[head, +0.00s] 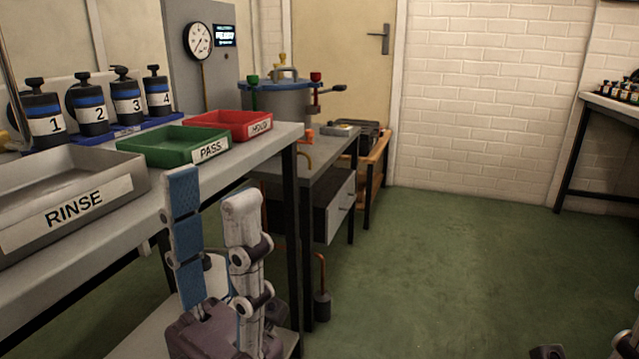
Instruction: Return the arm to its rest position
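My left gripper (212,186) points upward in front of the bench's front edge, to the right of the rinse tray. Its two fingers, one with a blue pad, stand apart with nothing between them. The gripper overlaps the bench edge in the picture, and I cannot tell whether it touches it. Small parts at the bottom right edge may belong to my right arm (628,338). Too little of them shows to tell the state of the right gripper.
The bench holds a grey RINSE tray (118,172), a green PASS tray (165,160), a red tray (262,117) and numbered cylinders 1 to 4 (91,116). A large metal vessel (285,105) stands behind. Green floor (450,270) is open at right.

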